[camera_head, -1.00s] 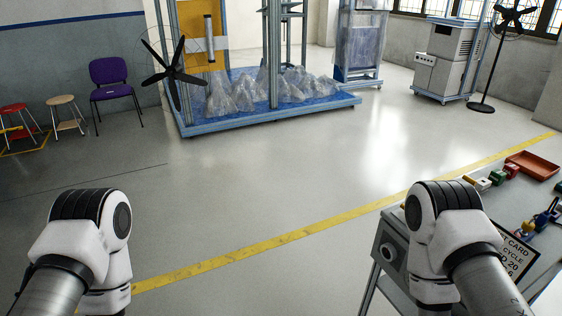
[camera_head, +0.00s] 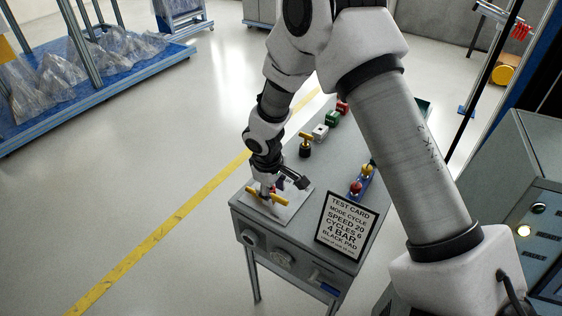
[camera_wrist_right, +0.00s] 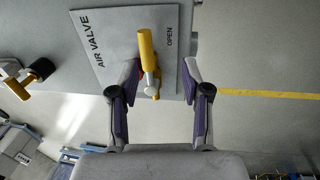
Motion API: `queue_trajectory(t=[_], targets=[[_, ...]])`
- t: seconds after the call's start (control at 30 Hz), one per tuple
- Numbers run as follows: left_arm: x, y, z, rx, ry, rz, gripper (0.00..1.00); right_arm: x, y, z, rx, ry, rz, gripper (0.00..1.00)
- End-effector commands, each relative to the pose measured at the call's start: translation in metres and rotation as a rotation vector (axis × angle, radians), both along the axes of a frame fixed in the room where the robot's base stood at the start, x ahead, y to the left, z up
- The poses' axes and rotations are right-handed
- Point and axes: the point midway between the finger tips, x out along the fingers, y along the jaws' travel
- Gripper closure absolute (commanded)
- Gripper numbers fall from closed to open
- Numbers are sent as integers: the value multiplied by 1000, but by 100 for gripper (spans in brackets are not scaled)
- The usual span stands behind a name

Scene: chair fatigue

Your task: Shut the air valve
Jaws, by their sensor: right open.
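The air valve has a yellow bar handle (camera_head: 257,193) on a light grey plate (camera_head: 290,212) at the near left corner of the grey table. In the right wrist view the handle (camera_wrist_right: 147,55) runs roughly up and down the picture on a plate (camera_wrist_right: 108,70) lettered AIR VALVE, with OPEN printed to the right of it. My right gripper (camera_head: 283,184) is open above the valve. In the right wrist view its two fingers (camera_wrist_right: 160,78) stand on either side of the handle, with a visible gap on the right. My left gripper is not in view.
The table (camera_head: 248,222) also bears a test card (camera_head: 346,224), a blue holder (camera_head: 361,186) with coloured knobs, a yellow-topped black piece (camera_head: 305,148), and white, green and red blocks. A grey cabinet (camera_head: 530,190) stands at right. The floor left of the table is clear.

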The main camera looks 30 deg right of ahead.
Motion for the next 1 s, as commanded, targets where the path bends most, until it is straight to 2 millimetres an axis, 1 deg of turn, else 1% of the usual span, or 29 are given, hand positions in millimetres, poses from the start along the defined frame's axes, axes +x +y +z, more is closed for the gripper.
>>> queue_trajectory(t=[0.03, 0.1, 0.13, 0.27, 0.4, 0.53, 0.67, 0.87, 0.9, 1.0], targets=[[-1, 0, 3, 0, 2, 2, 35, 7, -5, 15, -22, -5, 6, 52], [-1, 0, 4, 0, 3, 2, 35, 11, -10, 22, -41, -6, 10, 52], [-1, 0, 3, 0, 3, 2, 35, 11, -11, 21, -43, -5, 11, 52], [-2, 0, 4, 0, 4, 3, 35, 11, -14, 3, -44, -1, 12, 52], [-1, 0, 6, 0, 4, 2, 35, 13, -19, -25, -42, 0, 10, 52], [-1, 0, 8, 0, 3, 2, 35, 14, -22, -46, -42, -1, 11, 52], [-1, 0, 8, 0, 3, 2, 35, 15, -23, -54, -42, -3, 11, 52], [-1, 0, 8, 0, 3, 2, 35, 15, -23, -55, -41, -3, 11, 52], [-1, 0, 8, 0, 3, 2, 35, 15, -23, -55, -41, -3, 11, 67], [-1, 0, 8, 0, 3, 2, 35, 15, -23, -55, -41, -3, 11, 100]])
